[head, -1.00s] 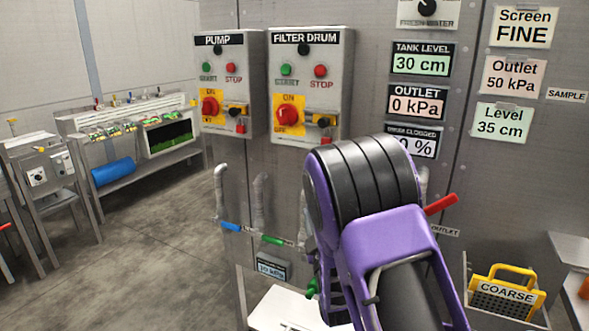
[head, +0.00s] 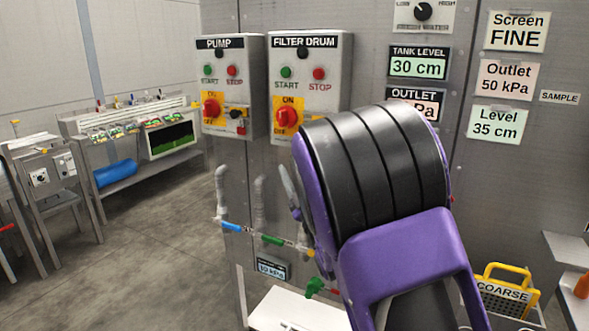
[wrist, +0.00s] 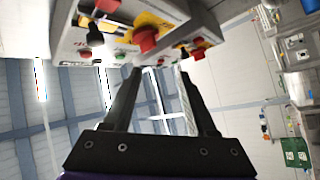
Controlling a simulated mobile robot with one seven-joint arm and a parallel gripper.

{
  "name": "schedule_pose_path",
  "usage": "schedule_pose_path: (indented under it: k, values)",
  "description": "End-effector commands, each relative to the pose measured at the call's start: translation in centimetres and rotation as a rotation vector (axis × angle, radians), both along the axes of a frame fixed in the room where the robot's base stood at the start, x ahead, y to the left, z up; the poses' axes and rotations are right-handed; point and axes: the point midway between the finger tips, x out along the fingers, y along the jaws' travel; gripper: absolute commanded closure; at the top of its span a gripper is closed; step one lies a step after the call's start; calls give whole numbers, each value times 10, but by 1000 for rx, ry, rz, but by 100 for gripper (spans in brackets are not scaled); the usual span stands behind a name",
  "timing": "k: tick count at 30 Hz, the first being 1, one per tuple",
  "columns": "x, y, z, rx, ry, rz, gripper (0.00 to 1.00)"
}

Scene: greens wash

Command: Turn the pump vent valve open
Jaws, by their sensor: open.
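Small valve handles sit on pipes low on the grey panel in the head view: a blue one (head: 232,227), a green one (head: 272,240) and another green one (head: 315,287) lower down. Their labels are too small or covered to read, so I cannot tell which is the pump vent valve. My gripper (wrist: 160,72) is open, with nothing between its fingers in the wrist view. In the head view my purple and black arm hides most of it; a grey part shows just right of the pipes, above the handles.
The PUMP box (head: 229,85) and FILTER DRUM box (head: 309,85) project from the panel above the valves. The PUMP box's red knob is at its lower left. A white shelf (head: 285,309) juts out below. A yellow-handled COARSE basket (head: 503,292) stands right.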

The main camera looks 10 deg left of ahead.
Motion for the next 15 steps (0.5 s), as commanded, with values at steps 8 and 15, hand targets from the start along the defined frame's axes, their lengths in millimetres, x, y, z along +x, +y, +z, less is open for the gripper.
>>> schedule_pose_path:
  k: [8,15]
  values:
    - [0,0,-2,-5,2,-3,75]
    - [14,0,-109,-358,115,-175,100]
